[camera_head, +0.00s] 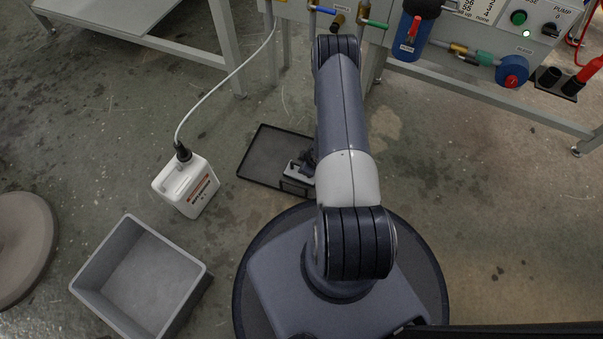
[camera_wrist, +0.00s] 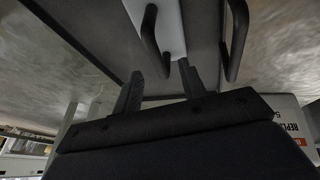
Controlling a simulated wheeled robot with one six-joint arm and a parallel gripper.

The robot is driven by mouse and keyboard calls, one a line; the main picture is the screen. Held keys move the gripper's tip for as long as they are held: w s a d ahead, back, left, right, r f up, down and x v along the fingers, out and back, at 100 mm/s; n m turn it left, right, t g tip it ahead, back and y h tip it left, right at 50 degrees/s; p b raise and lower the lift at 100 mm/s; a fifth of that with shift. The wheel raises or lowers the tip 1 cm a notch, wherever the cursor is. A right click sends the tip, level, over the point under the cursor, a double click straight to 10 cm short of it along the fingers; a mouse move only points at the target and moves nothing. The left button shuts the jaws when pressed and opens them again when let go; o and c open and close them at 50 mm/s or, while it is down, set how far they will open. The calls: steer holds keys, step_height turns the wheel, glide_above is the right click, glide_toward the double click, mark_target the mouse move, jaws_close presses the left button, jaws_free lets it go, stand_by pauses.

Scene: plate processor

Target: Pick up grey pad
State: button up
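A pale grey block, which looks like the grey pad (camera_head: 299,167), sits at the right side of a dark tray (camera_head: 262,158) on the floor. Dark hoops stand beside it. In the wrist view the pale piece (camera_wrist: 162,22) lies between two dark hoops, beyond my fingertips. My gripper (camera_wrist: 160,75) is open, with its fingers apart and nothing clearly held between them. The pale piece's near end lines up with the gap; I cannot tell whether it is between the fingers. In the head view my arm covers part of the tray, and my gripper is hard to make out.
A white jug (camera_head: 186,184) with a hose stands left of the tray. An open grey bin (camera_head: 140,275) is at the lower left. The machine with a blue filter (camera_head: 408,38) is behind. Floor to the right is clear.

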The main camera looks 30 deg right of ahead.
steer(key=b+x, duration=0.1)
steer(key=x, duration=0.2)
steer(key=b+x, duration=0.1)
steer(key=x, duration=0.1)
steer(key=shift+d+f+b, duration=0.1)
steer(key=shift+d+b, duration=0.1)
steer(key=shift+b, duration=0.15)
jaws_close()
